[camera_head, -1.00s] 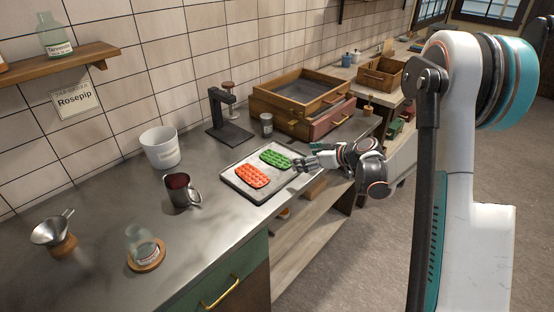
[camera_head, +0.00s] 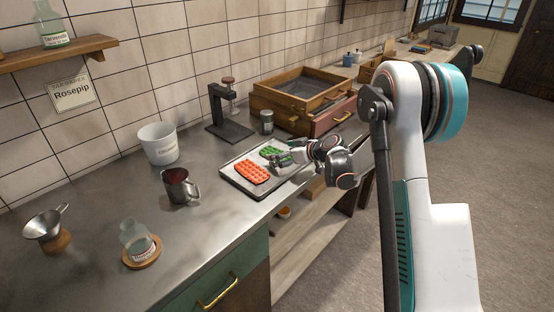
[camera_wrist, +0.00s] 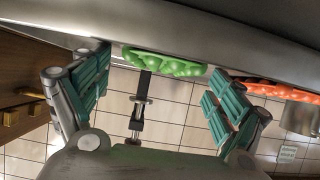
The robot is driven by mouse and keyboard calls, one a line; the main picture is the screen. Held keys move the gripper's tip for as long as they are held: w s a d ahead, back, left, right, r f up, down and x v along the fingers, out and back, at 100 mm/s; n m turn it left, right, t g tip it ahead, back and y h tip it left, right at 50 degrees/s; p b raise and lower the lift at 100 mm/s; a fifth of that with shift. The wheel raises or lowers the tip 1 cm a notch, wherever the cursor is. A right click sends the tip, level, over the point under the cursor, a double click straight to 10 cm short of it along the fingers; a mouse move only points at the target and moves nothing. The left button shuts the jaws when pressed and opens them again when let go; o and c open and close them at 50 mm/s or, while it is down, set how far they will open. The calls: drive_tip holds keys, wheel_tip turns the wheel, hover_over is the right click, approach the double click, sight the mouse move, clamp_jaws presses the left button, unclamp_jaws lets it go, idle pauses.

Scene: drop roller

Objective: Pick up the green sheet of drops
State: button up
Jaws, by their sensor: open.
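The green sheet of drops (camera_head: 271,152) lies on a grey tray (camera_head: 235,178) on the counter, partly hidden by my gripper in the head view. An orange sheet of drops (camera_head: 249,173) lies on the same tray, nearer. My gripper (camera_head: 280,159) is over the tray's right side, close to the green sheet. In the wrist view the green sheet (camera_wrist: 165,62) shows between and beyond the two spread fingers of my gripper (camera_wrist: 155,95), with nothing held. The orange sheet (camera_wrist: 275,90) shows to the right.
A black press stand (camera_head: 226,115) and a small jar (camera_head: 267,121) stand behind the tray. A wooden drawer box (camera_head: 300,95) stands behind and to the right. A dark mug (camera_head: 178,186) and a white pot (camera_head: 158,143) stand to the left.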

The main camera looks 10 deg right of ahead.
drive_tip(key=shift+o, duration=0.5)
drive_tip(key=shift+w+a+f, duration=0.1)
drive_tip(key=shift+f, duration=0.05)
drive_tip(key=c, duration=1.2)
drive_tip(key=shift+s, duration=0.2)
drive_tip(key=shift+c, duration=1)
